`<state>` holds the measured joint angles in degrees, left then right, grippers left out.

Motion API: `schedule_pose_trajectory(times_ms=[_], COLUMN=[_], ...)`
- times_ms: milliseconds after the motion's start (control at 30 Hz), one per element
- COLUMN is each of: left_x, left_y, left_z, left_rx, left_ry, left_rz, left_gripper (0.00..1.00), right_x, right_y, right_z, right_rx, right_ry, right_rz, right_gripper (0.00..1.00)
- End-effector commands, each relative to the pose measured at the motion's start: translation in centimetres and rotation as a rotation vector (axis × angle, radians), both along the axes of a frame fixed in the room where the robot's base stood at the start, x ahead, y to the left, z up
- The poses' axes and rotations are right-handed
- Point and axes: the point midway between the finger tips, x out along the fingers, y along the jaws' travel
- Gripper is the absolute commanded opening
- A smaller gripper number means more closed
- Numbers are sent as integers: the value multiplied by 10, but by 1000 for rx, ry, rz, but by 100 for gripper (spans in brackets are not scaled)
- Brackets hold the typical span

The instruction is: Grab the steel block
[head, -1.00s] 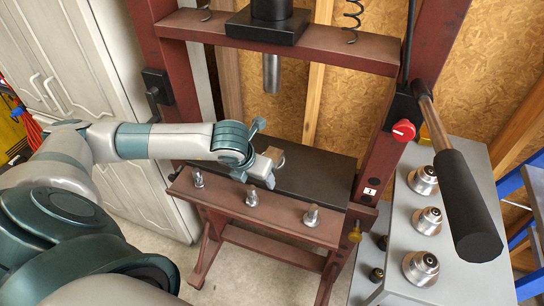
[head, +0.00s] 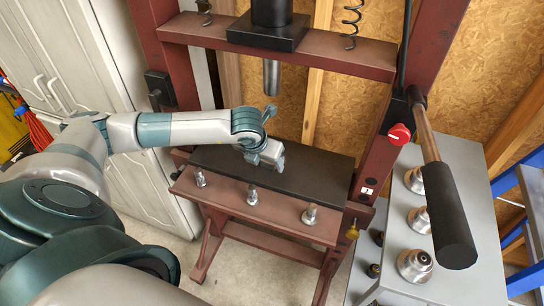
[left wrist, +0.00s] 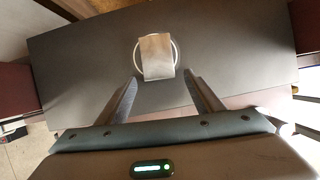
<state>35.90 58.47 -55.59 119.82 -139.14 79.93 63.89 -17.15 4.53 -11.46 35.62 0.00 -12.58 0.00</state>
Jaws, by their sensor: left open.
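The steel block (left wrist: 157,56) shows in the left wrist view, standing on the dark press bed plate (left wrist: 85,70) inside a pale ring marking. My left gripper (left wrist: 163,80) is open, with one finger to each side of the line to the block. The block lies just past the fingertips and does not appear to be between them. In the head view my left gripper (head: 272,156) is over the dark plate (head: 310,178) and hides the block. My right gripper is not in view.
The press ram (head: 271,77) hangs above the plate. Several metal bolts stand along the front red beam (head: 275,215). A black-gripped lever (head: 448,210) and a grey cabinet (head: 470,160) are at the right. The right part of the plate is clear.

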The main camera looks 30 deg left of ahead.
Motion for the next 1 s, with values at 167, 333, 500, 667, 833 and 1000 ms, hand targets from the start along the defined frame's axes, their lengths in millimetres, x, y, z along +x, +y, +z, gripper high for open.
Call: schedule_pose_trajectory(times_ms=[167, 333, 500, 667, 833, 1000], left_x=[25, 35, 36, 36, 36, 36], left_y=[4, 6, 7, 6, 6, 7], left_z=[4, -4, -10, -11, -11, -10], left_rx=[0, 0, 1, 0, 0, 0], left_ry=[-1, 1, -1, -1, -1, -1], left_rz=[2, 1, 1, 1, 1, 1], left_gripper=[61, 61, 61, 61, 61, 44], right_x=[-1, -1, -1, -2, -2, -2], right_y=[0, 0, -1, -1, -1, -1], right_z=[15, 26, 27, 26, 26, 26], right_rx=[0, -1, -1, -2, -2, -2], right_ry=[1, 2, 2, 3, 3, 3], right_rz=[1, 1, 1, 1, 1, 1], right_gripper=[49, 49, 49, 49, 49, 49])
